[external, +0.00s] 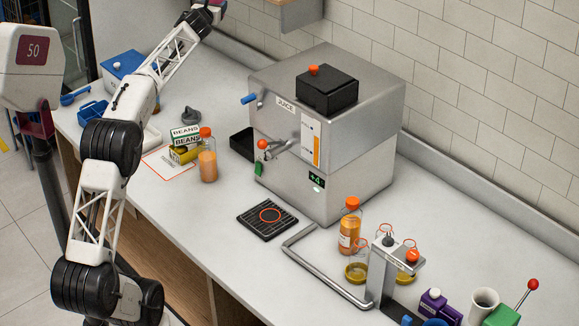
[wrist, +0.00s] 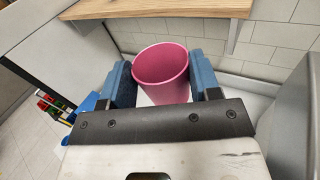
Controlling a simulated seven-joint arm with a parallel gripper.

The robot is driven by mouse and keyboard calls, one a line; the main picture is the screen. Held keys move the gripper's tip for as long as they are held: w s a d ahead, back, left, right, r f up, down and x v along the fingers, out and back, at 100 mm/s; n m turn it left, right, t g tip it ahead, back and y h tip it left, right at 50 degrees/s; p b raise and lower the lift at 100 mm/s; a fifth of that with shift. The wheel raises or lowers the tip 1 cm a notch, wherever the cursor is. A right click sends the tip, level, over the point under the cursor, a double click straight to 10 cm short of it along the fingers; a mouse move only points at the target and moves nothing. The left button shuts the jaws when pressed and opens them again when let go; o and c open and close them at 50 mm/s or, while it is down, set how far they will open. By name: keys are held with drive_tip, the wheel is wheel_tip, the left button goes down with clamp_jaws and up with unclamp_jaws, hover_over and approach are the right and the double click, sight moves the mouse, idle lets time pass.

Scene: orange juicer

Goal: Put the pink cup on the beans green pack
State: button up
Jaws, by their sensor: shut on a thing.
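The pink cup (wrist: 160,75) is upright between the two blue fingers of my gripper (wrist: 163,78) in the wrist view. The gripper is shut on it, with a finger on each side, and the cup's open mouth faces up. In the external view my gripper is at the top edge, partly cut off, and the cup cannot be made out there.
A bottle of orange juice (external: 208,158) stands just right of the beans pack. A grey object (external: 191,116) lies behind it. The large steel juicer (external: 325,140) stands to the right. In the wrist view, a wooden shelf (wrist: 155,8) is close beyond the cup, with the tiled wall behind.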

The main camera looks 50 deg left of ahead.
drive_tip(key=s+a+f+n+g+y, duration=0.1)
drive_tip(key=s+a+f+n+y, duration=0.15)
drive_tip(key=s+a, duration=0.45)
wheel_tip(320, 180, down, 13)
drive_tip(key=a+m+t+h, duration=0.2)
drive_tip(key=a+m+h, duration=0.1)
drive_tip(key=m+h, duration=0.15)
drive_tip(key=s+d+f+m+h, duration=0.4)
drive_tip(key=s+d+f+h, duration=0.2)
drive_tip(key=f, duration=0.5)
drive_tip(key=s+d+f+m+h, duration=0.4)
drive_tip(key=s+d+f+h, duration=0.3)
drive_tip(key=s+f, duration=0.4)
drive_tip(key=shift+s+f+m+h, duration=0.25)
drive_tip(key=shift+f+m+h, duration=0.05)
drive_tip(key=shift+f+h, duration=0.35)
drive_tip(key=shift+w, duration=0.1)
drive_tip(key=w+a, duration=0.3)
drive_tip(key=w, duration=0.1)
drive_tip(key=w+a+f, duration=0.1)
drive_tip(key=w+a, duration=0.2)
drive_tip(key=a, duration=0.1)
drive_tip(key=w+a, duration=0.4)
drive_tip(key=shift+w+f, duration=0.2)
drive_tip(key=shift+w, duration=0.1)
